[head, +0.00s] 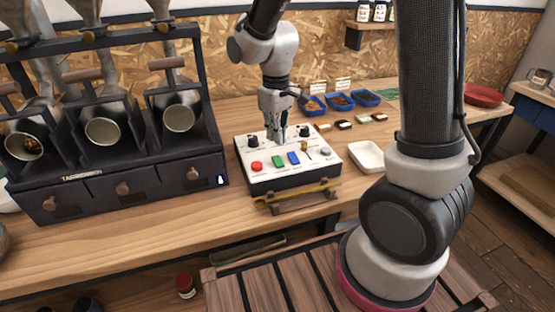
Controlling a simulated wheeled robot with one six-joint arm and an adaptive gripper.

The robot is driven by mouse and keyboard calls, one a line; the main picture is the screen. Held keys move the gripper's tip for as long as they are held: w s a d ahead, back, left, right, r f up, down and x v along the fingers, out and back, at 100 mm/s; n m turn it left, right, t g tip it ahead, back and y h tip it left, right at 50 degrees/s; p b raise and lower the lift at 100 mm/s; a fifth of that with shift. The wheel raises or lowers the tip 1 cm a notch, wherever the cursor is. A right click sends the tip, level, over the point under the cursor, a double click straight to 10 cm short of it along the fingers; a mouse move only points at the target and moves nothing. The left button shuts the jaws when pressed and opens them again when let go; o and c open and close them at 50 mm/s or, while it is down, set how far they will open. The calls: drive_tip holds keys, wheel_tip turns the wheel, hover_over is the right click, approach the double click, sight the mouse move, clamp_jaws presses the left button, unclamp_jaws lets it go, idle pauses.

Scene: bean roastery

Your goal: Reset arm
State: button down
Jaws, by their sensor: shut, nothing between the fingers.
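My gripper (277,138) hangs over the back part of a white control box (263,179) on the wooden bench. Its fingers point down and are shut with nothing between them. The fingertips are close to the panel between the black knobs; I cannot tell whether they touch it. The panel carries a red button (257,166), a green button (277,161), a blue switch (293,158), a grey button (325,152) and a small brass toggle (304,146). My arm comes down from the top of the view.
A dark hopper rack (125,170) with metal funnels stands left of the box. A brass spoon (300,193) rests on a wooden stand in front. A white dish (367,157) lies to the right. Blue trays (340,109) sit behind. A red bowl (484,102) is far right.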

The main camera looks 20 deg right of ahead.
drive_tip(key=shift+r, duration=0.65)
drive_tip(key=s+d+r+m+t, duration=0.2)
drive_tip(key=s+d+r+m, duration=0.1)
drive_tip(key=s+d+r, duration=0.4)
drive_tip(key=s+d+r+m+t, duration=0.2)
drive_tip(key=s+d+r, duration=0.6)
drive_tip(key=s, duration=0.4)
drive_tip(key=shift+r+m, duration=0.25)
drive_tip(key=shift+m, duration=0.25)
drive_tip(key=shift+a, duration=0.1)
